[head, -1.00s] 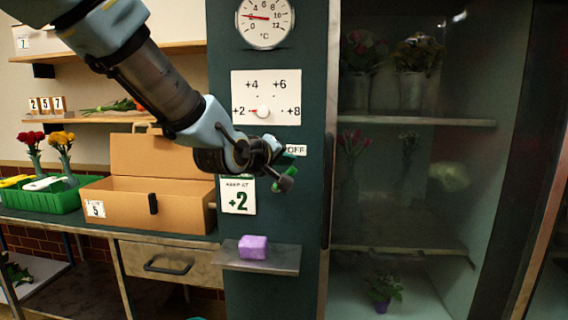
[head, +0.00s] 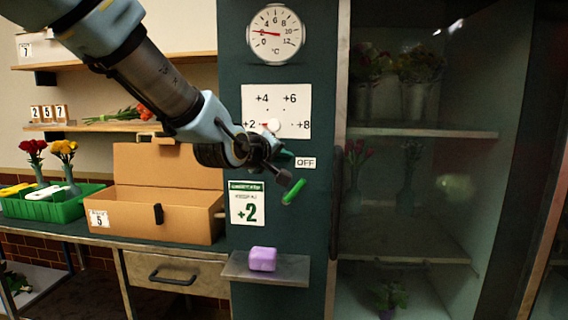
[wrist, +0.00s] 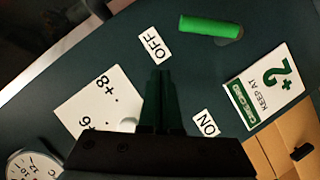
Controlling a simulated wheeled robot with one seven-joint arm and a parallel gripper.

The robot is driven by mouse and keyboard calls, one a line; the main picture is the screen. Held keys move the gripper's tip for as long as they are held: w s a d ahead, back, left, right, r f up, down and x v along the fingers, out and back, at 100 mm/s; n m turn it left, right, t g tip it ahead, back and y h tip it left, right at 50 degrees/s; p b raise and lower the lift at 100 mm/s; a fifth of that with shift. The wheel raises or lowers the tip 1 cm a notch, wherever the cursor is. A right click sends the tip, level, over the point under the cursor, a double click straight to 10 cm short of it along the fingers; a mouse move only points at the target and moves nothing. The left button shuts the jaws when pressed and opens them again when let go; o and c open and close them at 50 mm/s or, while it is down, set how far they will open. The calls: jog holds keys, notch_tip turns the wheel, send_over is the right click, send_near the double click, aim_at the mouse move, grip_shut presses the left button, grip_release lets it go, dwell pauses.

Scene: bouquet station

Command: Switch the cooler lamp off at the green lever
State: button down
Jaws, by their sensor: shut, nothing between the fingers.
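The green lever (head: 293,191) is on the dark green cooler post, tilted with its upper end towards the OFF label (head: 305,162). In the wrist view the lever (wrist: 208,26) lies beyond my fingertips, with one end near the OFF label (wrist: 154,45); the ON label (wrist: 206,123) is farther from it. My gripper (head: 284,176) is shut and empty, just up and left of the lever in the head view. In the wrist view my closed fingers (wrist: 161,78) point at the panel, apart from the lever. The cooler interior (head: 420,190) looks dim.
A small shelf (head: 290,270) with a purple block (head: 263,259) juts out below the lever. A dial panel (head: 277,111) and a thermometer (head: 275,34) are above. A KEEP AT +2 sign (head: 247,203) hangs left of the lever. An open cardboard box (head: 150,212) stands further left.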

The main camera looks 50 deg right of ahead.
jog(key=b+v, duration=0.1)
jog(key=v, duration=0.8)
jog(key=shift+s+r, duration=0.25)
jog(key=shift+s, duration=0.15)
jog(key=shift+d, duration=0.15)
jog(key=w+a+f+n+t+y, duration=0.1)
jog(key=w+a+f+y, duration=0.1)
jog(key=w+a+f, duration=0.3)
jog(key=w+a+f+t+y, duration=0.2)
jog(key=w+a+f+y, duration=0.1)
jog(key=w+a, duration=0.4)
jog(key=w+a+f+n+y, duration=0.1)
jog(key=w+a+f+y, duration=0.3)
jog(key=a, duration=0.6)
jog(key=w+a+f+n+y, duration=0.1)
jog(key=w+a+f+y, duration=0.1)
jog(key=w+a+f, duration=0.5)
jog(key=s+a+f+g+y, duration=0.1)
jog(key=s+a+f, duration=0.1)
jog(key=a, duration=0.5)
jog(key=s+a+f+g+y, duration=0.1)
jog(key=s+a+f+g, duration=0.1)
jog(key=s+a, duration=0.3)
jog(key=s+a+f+g+y, duration=0.1)
jog(key=s+a+f, duration=0.1)
jog(key=a, duration=0.8)
jog(key=shift+s+n+g, duration=0.3)
jog(key=shift+s+g, duration=0.1)
jog(key=shift+s, duration=0.25)
